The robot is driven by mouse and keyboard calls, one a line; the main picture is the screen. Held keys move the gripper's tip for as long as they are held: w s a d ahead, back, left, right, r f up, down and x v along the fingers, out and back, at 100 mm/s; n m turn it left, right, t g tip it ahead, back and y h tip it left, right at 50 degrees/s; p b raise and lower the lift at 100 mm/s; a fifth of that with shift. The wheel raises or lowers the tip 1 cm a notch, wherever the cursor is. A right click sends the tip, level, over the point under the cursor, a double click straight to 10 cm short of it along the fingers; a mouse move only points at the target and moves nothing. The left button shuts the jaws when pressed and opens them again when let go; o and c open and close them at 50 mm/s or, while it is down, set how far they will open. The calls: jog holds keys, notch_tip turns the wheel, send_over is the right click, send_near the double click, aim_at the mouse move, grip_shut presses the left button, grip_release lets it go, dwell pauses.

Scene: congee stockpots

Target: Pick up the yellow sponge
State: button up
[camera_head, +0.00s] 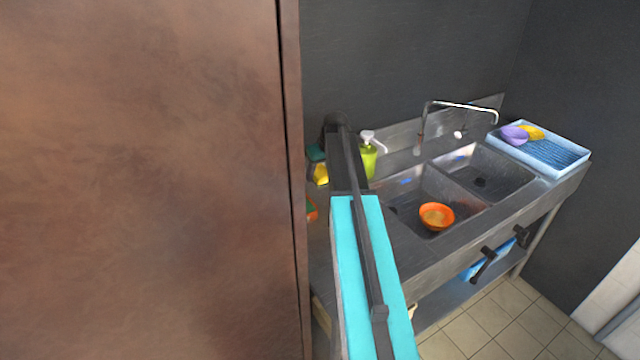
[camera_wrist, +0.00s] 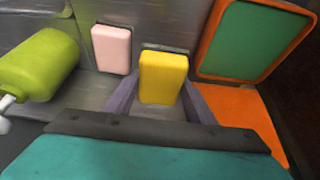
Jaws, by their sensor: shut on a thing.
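The yellow sponge (camera_wrist: 163,78) stands upright between the two fingers of my gripper (camera_wrist: 158,98) in the wrist view. The jaws are shut on it, one finger on each side. In the head view the yellow sponge (camera_head: 320,174) shows at the back left of the sink counter, partly hidden by my arm. The fingertips are not clearly visible in the head view.
A green soap bottle (camera_head: 369,160) stands right of the sponge. A pink sponge (camera_wrist: 111,48) and an orange-framed green board (camera_wrist: 250,40) are close by. A double sink holds an orange bowl (camera_head: 436,216). A blue tray (camera_head: 566,158) sits far right. A brown panel (camera_head: 150,180) blocks the left.

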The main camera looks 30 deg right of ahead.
aim_at(318, 169)
jog(key=shift+r+b, duration=0.45)
jog(key=shift+r, duration=1.35)
jog(key=shift+o, duration=1.4)
jog(key=shift+c, duration=1)
